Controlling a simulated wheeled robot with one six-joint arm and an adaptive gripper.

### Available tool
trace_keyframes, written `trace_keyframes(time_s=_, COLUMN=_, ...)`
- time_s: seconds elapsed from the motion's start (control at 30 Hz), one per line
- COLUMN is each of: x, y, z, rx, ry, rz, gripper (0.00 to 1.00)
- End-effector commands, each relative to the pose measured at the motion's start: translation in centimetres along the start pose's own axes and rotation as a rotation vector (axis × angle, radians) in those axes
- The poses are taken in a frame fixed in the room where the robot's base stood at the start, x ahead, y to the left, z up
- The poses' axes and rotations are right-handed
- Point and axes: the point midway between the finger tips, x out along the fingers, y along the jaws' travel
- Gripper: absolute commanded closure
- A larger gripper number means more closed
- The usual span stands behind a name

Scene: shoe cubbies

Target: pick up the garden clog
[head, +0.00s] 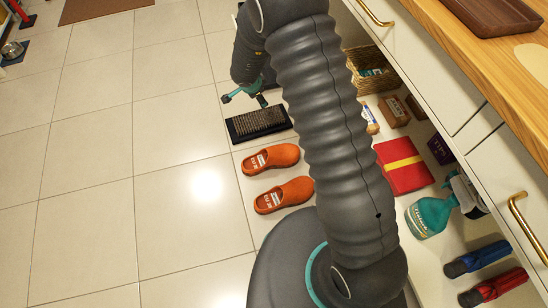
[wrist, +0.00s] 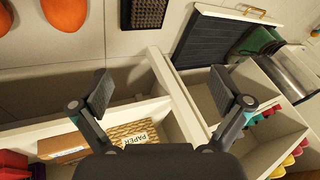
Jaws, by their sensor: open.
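Two orange garden clogs lie side by side on the tiled floor in the head view, the far one (head: 271,159) and the near one (head: 284,195), each with a white label inside. Parts of both show at the top left edge of the wrist view, one clog (wrist: 65,12) and the other (wrist: 4,18) cut off by the frame. My gripper (head: 244,98) is open and empty, beyond the clogs and the bristle mat in the head view. In the wrist view my gripper's fingers (wrist: 165,95) are spread wide above cubby dividers, with no clog between them.
A dark bristle mat (head: 258,124) lies just beyond the clogs. Right of my arm are a wicker basket (head: 366,58), a red box (head: 402,166), a teal spray bottle (head: 430,214) and two umbrellas (head: 478,258).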

Motion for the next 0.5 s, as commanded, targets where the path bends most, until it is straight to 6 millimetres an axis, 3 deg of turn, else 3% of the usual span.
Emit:
trace_keyframes(time_s=0.03, x=2.3, y=1.9, z=1.5, rx=0.015, ry=0.012, rz=0.065, gripper=0.00)
trace_keyframes(time_s=0.2, x=7.2, y=7.9, z=5.2, rx=0.073, ry=0.060, rz=0.259, gripper=0.00)
trace_keyframes(time_s=0.33, x=9.3, y=11.5, z=7.2, rx=0.099, ry=0.085, rz=0.367, gripper=0.00)
trace_keyframes(time_s=0.5, x=10.5, y=13.9, z=8.5, rx=0.115, ry=0.100, rz=0.437, gripper=0.00)
